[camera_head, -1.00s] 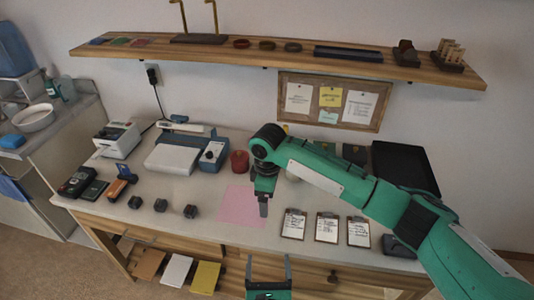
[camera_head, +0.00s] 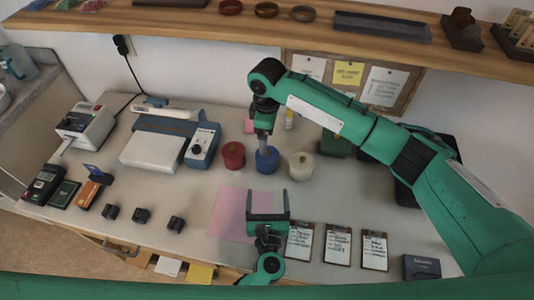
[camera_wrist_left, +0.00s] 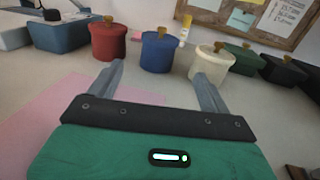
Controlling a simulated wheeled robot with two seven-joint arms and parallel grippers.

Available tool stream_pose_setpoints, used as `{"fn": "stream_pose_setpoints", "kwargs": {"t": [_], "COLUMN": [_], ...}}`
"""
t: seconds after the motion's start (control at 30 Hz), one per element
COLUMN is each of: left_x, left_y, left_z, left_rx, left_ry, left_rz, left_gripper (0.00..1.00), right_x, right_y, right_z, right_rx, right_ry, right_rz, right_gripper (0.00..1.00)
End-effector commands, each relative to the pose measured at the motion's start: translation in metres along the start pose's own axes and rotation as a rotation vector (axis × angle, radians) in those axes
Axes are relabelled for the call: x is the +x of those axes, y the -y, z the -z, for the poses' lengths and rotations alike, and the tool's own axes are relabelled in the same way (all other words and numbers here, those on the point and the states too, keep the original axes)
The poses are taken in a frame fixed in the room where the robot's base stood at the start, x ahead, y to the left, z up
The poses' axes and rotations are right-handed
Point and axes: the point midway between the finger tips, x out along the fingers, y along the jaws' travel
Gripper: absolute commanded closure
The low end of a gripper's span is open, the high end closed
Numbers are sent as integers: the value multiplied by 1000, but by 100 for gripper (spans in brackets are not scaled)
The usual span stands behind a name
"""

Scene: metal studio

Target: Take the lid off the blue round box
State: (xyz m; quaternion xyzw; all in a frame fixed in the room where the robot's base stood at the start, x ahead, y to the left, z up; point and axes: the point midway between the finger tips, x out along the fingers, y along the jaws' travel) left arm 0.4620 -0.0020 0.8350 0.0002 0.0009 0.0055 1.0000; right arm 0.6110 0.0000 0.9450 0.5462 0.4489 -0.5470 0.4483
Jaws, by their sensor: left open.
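The blue round box (camera_head: 266,161) stands on the table between the red round box (camera_head: 233,155) and the white round box (camera_head: 302,166). In the left wrist view the blue box (camera_wrist_left: 157,55) has its lid on, with a tan knob on top. My left gripper (camera_head: 267,192) is open and empty over the pink sheet, in front of the boxes, fingers pointing toward them. My right gripper (camera_head: 263,137) hangs in line with the blue box and hides part of its top. It shows edge-on, so its jaw opening is unclear. In the left wrist view nothing touches the lid.
Clipboards (camera_head: 336,244) lie at front right. Small dark blocks (camera_head: 142,215) and a blue-white device (camera_head: 160,146) lie left. The pink sheet (camera_head: 228,213) is bare. A shelf (camera_head: 200,20) overhangs the back.

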Motion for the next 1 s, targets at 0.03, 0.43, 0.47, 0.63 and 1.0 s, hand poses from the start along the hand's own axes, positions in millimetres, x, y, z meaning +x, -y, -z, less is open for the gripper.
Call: {"fn": "stream_pose_setpoints", "kwargs": {"t": [0.03,0.43,0.47,0.63,1.0], "left_x": [6,81,86,113,133], "left_y": [0,0,0,0,0], "left_z": [0,-2,-1,-1,0], "left_rx": [0,0,1,1,-1], "left_ry": [1,4,3,2,0], "left_rz": [-1,0,0,0,0], "left_gripper": [19,19,19,19,19], "right_x": [0,0,0,0,0], "right_y": [0,0,0,0,0], "right_z": [0,0,0,0,0], "right_rx": [0,0,0,0,0], "right_ry": [0,0,0,0,0], "right_rz": [0,0,0,0,0], "right_gripper": [12,12,12,12,12]}}
